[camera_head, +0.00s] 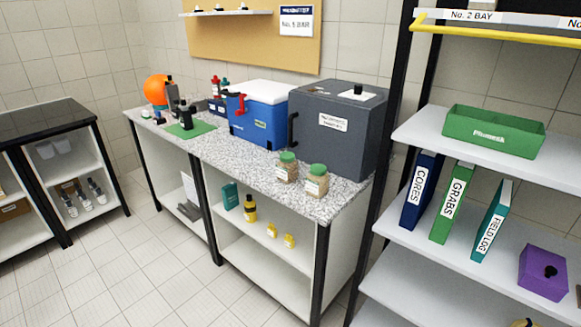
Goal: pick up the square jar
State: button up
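Two clear jars with green lids and brown contents stand upright near the front edge of the speckled worktop (240,167). The left jar (287,171) is a little farther back, and the right jar (316,184) is nearer the worktop's right end. Both carry pale labels. They are too small for me to tell surely which one is square. They stand close together with a small gap. My gripper is not in view, so its place relative to the jars is not shown.
A dark grey box (340,135) stands right behind the jars, with a blue cooler (258,118) to its left. A black post (385,150) and shelves with binders (453,202) and a green bin (493,132) stand to the right. The tiled floor (150,260) in front is clear.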

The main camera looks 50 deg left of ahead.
aim_at(287, 166)
jog(key=i+u, duration=0.15)
jog(key=u, duration=0.35)
jog(key=l+u, duration=0.2)
jog(key=u, duration=0.3)
jog(key=j+u, duration=0.15)
jog(key=u, duration=0.4)
jog(key=i+j+u, duration=0.1)
jog(key=j+u, duration=0.15)
jog(key=u, duration=0.15)
jog(key=i, duration=1.15)
jog(key=j+z, duration=0.1)
jog(key=z, duration=0.3)
jog(key=i+j+z, duration=0.1)
jog(key=z, duration=0.35)
jog(key=j+z, duration=0.15)
jog(key=z, duration=0.25)
jog(key=j+z, duration=0.1)
jog(key=z, duration=0.35)
jog(key=j+z, duration=0.1)
jog(key=z, duration=0.3)
jog(key=k+j+z, duration=0.35)
jog(key=j, duration=0.35)
jog(key=k+j+z, duration=0.35)
jog(key=j, duration=0.25)
jog(key=k+j+z, duration=0.35)
jog(key=k+j, duration=0.1)
jog(key=j, duration=0.05)
